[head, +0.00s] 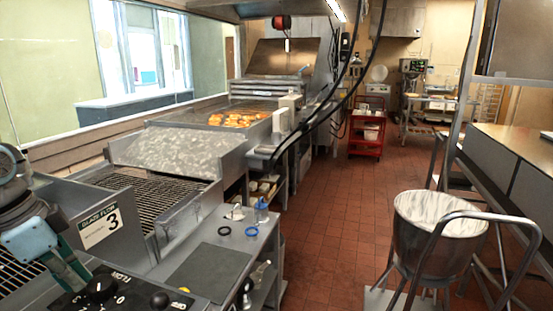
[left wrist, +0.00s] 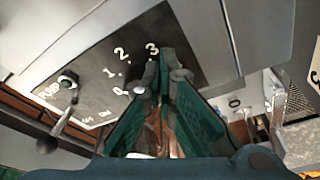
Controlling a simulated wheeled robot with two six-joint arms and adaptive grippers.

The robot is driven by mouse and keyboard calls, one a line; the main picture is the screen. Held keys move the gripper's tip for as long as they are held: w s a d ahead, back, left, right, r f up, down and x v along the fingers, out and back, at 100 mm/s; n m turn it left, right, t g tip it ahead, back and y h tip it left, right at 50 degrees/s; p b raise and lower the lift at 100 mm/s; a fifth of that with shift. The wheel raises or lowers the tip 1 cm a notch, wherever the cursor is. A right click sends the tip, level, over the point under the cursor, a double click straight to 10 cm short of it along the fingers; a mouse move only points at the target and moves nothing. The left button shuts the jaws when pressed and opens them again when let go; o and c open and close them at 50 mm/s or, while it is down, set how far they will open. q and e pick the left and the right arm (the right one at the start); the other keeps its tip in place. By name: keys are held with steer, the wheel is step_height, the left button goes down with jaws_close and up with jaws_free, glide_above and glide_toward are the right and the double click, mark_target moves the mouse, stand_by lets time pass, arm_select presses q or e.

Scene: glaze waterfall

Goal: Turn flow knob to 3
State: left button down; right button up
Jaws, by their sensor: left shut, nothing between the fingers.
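The black flow knob (head: 100,288) sits on the dark control panel (head: 135,293) at the lower left of the head view, with a FLOW label and white digits beside it. My left gripper (head: 82,271), with teal fingers, comes in from the left and its tips are close to the knob; I cannot tell whether they touch. In the left wrist view the gripper (left wrist: 161,78) is over the panel (left wrist: 110,65), by the digits 1, 2 and 3, and hides most of the knob. It is shut with nothing held. A card (head: 103,222) reads GLAZE FLOW 3.
A pump lever (left wrist: 68,110) with a ball end stands on the panel beside the dial. A second black knob (head: 160,300) is near the panel's right edge. The wire conveyor (head: 145,190) and a dark mat (head: 210,270) lie beyond. The tiled aisle is right.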

arm_select(q)
steer(key=shift+a, duration=0.1)
steer(key=shift+s+a+r, duration=0.1)
steer(key=shift+s+a, duration=0.05)
steer(key=shift+a, duration=0.15)
step_height(320, 180, up, 6)
steer(key=p, duration=0.4)
